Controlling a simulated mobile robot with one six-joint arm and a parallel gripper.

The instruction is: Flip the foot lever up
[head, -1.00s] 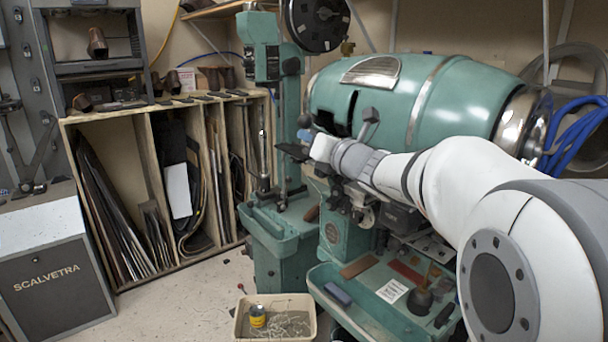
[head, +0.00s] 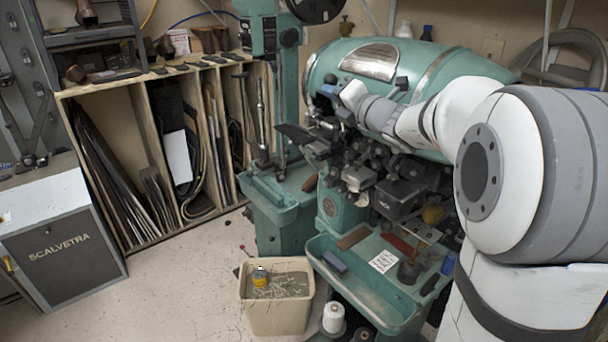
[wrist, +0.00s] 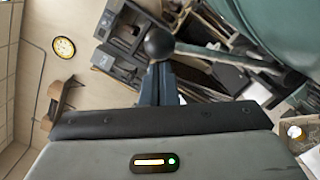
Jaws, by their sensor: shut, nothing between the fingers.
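The foot lever (wrist: 215,54) shows in the wrist view as a thin metal rod ending in a round black knob (wrist: 158,43). The rod runs right from the knob toward the green machine. My gripper (wrist: 160,72) is shut and empty, with its fingertips right at the knob. The knob overlaps the tips in the picture; I cannot tell whether they touch. In the head view my gripper (head: 340,98) is raised in front of the green drum of the stitcher (head: 425,65). The lever is too small and too covered to make out clearly there.
The stitcher's green tray (head: 318,256) holds tools below my arm. A beige bin (head: 275,312) stands on the floor. Wooden shelving (head: 92,92) and a grey SCALVETRA cabinet (head: 62,262) are at left.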

